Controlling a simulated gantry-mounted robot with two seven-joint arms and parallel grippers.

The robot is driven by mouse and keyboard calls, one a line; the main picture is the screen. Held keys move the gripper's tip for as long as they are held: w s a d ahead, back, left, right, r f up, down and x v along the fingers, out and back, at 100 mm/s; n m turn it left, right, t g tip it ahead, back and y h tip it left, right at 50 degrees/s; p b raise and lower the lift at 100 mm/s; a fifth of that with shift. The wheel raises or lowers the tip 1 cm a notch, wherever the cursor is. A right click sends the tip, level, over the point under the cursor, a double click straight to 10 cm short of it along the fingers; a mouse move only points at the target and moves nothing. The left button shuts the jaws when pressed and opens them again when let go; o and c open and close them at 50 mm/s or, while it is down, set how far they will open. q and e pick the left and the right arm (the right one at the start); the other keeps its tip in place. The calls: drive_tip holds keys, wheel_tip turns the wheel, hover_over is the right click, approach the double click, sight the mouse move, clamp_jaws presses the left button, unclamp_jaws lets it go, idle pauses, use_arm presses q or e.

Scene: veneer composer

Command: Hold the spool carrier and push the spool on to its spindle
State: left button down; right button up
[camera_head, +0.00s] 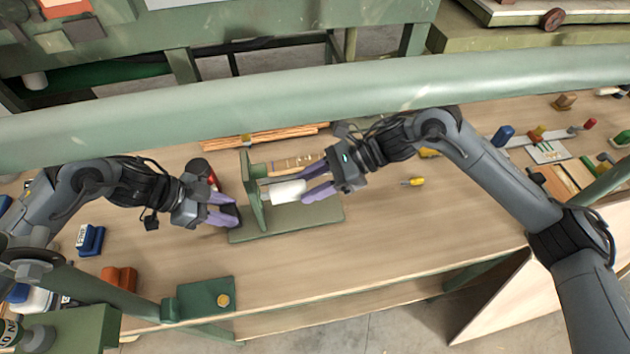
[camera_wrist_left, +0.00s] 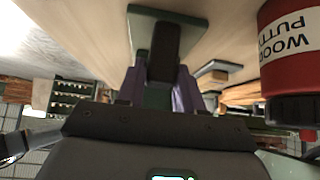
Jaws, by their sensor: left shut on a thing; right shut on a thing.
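The green spool carrier (camera_head: 290,221) stands on the bench, a flat base with an upright plate at its left end. My left gripper (camera_head: 236,211) is shut on the dark handle at the carrier's left side. In the left wrist view the dark handle (camera_wrist_left: 165,52) sits between the purple fingers, with a green carrier plate (camera_wrist_left: 196,22) beyond. My right gripper (camera_head: 306,190) is shut on the white spool (camera_head: 286,192), lying level above the base, close to the right of the upright plate. The spindle is mostly hidden; I cannot tell how far the spool is on it.
A red wood putty can (camera_wrist_left: 288,48) stands close beside my left gripper. Wooden strips (camera_head: 280,134) lie behind the carrier. A yellow-handled tool (camera_head: 412,182) lies to the right. A green bar (camera_head: 320,95) crosses above the bench.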

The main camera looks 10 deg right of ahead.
drive_tip(key=shift+a, duration=1)
idle(0.8)
drive_tip(key=o, duration=1.1)
drive_tip(key=shift+d, duration=0.1)
drive_tip(key=v, duration=1.2)
use_arm(q)
drive_tip(key=c, duration=0.6)
unclamp_jaws()
drive_tip(key=shift+c, duration=0.2)
